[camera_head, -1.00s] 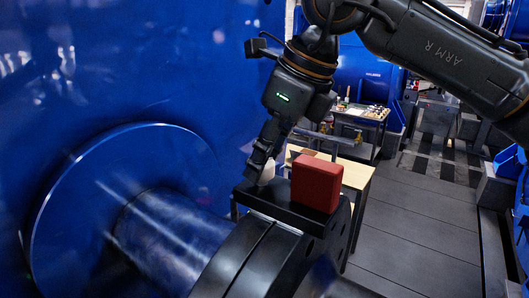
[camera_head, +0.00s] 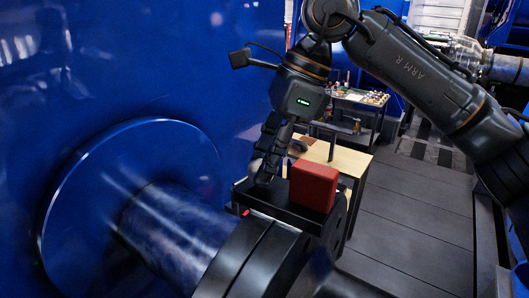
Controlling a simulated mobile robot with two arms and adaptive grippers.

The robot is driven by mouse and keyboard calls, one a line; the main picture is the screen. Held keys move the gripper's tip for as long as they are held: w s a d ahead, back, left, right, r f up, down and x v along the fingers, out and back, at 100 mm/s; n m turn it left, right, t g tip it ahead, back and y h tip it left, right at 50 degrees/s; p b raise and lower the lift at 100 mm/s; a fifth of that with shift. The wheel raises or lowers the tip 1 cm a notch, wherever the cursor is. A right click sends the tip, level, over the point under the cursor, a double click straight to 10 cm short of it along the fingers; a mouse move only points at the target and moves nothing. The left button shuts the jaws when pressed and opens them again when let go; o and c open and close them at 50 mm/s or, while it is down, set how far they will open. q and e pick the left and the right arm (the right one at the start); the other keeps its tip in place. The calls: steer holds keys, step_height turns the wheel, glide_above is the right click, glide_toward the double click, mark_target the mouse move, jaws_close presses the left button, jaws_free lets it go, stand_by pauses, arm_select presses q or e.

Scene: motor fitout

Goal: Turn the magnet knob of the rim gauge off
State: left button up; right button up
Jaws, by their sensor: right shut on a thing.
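The rim gauge has a long black base (camera_head: 272,202) lying on the dark coupling rim, with a red block (camera_head: 314,186) upright on it. A small red mark (camera_head: 246,212) shows at the near left of the base. My right gripper (camera_head: 265,172) points down at the far left end of the base, left of the red block. It is shut on the magnet knob, of which only a pale sliver (camera_head: 255,166) shows beside the fingers; the fingers hide the rest. My left gripper is not in view.
A wooden-topped table (camera_head: 345,160) and a cart with small parts (camera_head: 358,97) stand behind. The grey floor at right is clear.

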stand_by(0.4)
steer(key=o, duration=1.2)
steer(key=v, duration=1.2)
steer(key=shift+r, duration=0.1)
